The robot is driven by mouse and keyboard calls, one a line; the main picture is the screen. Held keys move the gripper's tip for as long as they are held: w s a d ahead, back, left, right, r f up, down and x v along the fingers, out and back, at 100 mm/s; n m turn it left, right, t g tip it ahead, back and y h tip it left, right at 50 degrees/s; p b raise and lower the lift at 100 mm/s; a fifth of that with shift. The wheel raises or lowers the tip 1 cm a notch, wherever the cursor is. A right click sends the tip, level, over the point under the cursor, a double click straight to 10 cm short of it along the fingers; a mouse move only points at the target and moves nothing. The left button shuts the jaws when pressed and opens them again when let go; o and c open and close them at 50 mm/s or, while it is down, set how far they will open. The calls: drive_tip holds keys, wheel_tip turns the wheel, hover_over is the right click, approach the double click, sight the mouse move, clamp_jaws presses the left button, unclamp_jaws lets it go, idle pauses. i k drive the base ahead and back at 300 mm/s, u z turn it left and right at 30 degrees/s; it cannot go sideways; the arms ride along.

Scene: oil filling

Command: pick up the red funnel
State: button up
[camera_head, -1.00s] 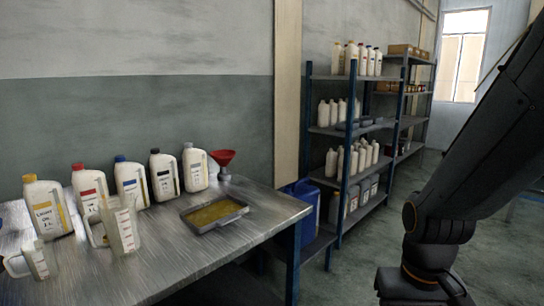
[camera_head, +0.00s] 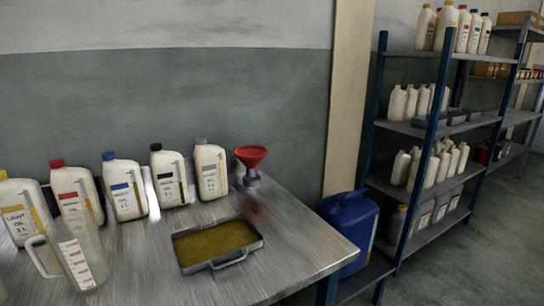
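The red funnel (camera_head: 251,156) stands upright at the back of the metal table (camera_head: 290,225), right of the row of oil jugs. Its wide red mouth faces up, and its lower end sits in or on a small grey holder (camera_head: 251,177); I cannot tell which. Nothing blocks the funnel from view. My gripper is not in view.
Several white oil jugs line the back left; the grey-capped one (camera_head: 210,172) stands close beside the funnel. An oil-filled tray (camera_head: 256,246) lies in front of it, and a clear measuring jug (camera_head: 78,255) stands left. A blue canister (camera_head: 349,228) and shelves (camera_head: 412,130) stand right.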

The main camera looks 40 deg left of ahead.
sight(250, 155)
drive_tip(key=u, duration=0.2)
drive_tip(key=i, duration=0.75)
drive_tip(key=u, duration=1.25)
drive_tip(key=i, duration=0.75)
drive_tip(key=u, duration=0.85)
